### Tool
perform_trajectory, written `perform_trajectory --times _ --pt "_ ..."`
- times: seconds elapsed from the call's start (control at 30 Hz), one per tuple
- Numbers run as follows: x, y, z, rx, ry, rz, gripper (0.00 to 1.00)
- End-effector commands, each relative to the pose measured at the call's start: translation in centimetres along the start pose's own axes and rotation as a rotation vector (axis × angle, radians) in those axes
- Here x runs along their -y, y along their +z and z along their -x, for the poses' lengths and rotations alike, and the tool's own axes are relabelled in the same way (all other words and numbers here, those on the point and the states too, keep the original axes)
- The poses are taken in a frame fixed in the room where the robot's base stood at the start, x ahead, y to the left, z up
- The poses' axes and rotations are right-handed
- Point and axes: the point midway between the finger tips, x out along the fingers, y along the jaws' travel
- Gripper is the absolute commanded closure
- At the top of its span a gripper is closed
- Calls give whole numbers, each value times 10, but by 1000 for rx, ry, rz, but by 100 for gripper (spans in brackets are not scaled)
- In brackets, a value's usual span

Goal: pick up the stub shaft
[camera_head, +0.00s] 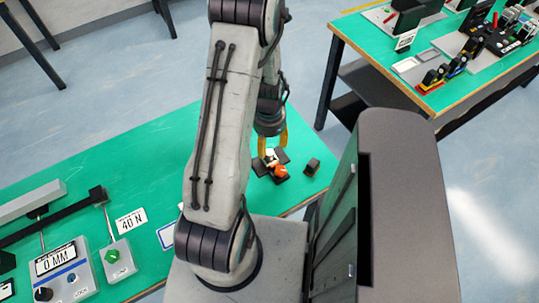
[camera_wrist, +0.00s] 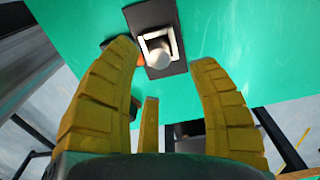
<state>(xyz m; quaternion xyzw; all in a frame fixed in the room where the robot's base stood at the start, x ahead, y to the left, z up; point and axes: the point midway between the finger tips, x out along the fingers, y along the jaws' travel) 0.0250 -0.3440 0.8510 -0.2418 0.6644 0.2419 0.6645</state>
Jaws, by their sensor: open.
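What looks like the stub shaft is a pale, round-ended piece (camera_wrist: 158,56) in a white square holder on a dark plate (camera_wrist: 160,17). In the head view a small white piece (camera_head: 270,156) shows on the dark plate, next to an orange piece (camera_head: 281,171); the shaft itself is too small to make out there. My gripper (camera_head: 273,140) hangs over this group with its yellow fingers spread. In the wrist view my gripper (camera_wrist: 164,55) is open, its fingertips on either side of the pale piece, apart from it, with nothing between them held.
A small dark block (camera_head: 312,167) stands right of the group, near the edge of the green table (camera_head: 120,160). A gauge box reading 0 MM (camera_head: 62,270), a 40 N card (camera_head: 131,221) and a grey-green box (camera_head: 117,260) lie at left. Another cluttered green table stands at upper right.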

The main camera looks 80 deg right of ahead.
Motion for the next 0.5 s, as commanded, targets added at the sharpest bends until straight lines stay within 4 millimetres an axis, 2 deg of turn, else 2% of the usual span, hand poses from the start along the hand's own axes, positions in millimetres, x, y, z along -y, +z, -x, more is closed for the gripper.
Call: perform_trajectory --times 0.5 --pt "-1 -1 -46 1 1 1 46"
